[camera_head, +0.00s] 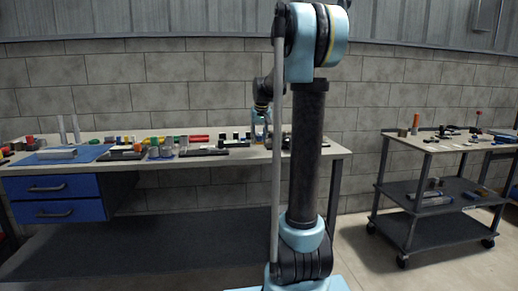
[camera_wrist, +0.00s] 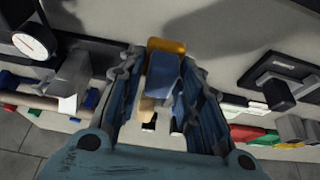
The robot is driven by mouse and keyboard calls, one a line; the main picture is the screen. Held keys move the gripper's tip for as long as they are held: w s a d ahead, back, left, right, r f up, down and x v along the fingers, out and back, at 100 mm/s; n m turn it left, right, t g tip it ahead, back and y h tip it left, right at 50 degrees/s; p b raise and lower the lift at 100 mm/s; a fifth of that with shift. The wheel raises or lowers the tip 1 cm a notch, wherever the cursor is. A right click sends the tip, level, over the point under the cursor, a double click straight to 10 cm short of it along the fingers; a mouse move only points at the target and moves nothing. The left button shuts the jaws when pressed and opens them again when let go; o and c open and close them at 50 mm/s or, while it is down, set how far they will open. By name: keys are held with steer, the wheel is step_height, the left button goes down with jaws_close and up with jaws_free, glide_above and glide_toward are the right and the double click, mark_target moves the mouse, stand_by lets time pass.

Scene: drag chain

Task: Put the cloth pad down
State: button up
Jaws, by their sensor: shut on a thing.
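My gripper (camera_wrist: 164,62) is in the wrist view with its two jointed fingers on either side of a small folded blue piece, which I take to be the cloth pad (camera_wrist: 163,76). An orange and tan piece (camera_wrist: 166,45) shows beside and behind the blue one; I cannot tell if it is part of the pad. In the head view my gripper (camera_head: 261,122) is small and low over the back middle of the workbench (camera_head: 330,152). The pad cannot be made out there. I cannot tell whether its underside touches the bench.
A round dial gauge (camera_wrist: 34,36) and a dark-handled tool (camera_wrist: 278,92) flank my gripper in the wrist view. Red and green items (camera_wrist: 250,134) lie nearby. Many small parts crowd the bench's left side, with a blue mat (camera_head: 84,153). A tool cart (camera_head: 440,190) stands right.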

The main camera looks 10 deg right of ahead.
mark_target(259, 142)
steer(key=shift+f, duration=2.15)
steer(key=o, duration=1)
steer(key=shift+c, duration=0.2)
steer(key=v, duration=1.2)
steer(key=s+f, duration=0.9)
steer(key=s, duration=0.4)
steer(key=s+f+g, duration=0.1)
steer(key=s+f, duration=0.8)
steer(key=s, duration=0.4)
steer(key=s+f+g, duration=0.1)
steer(key=s+f, duration=0.7)
steer(key=s, duration=0.5)
steer(key=shift+s+f, duration=0.35)
steer(key=shift+f, duration=0.05)
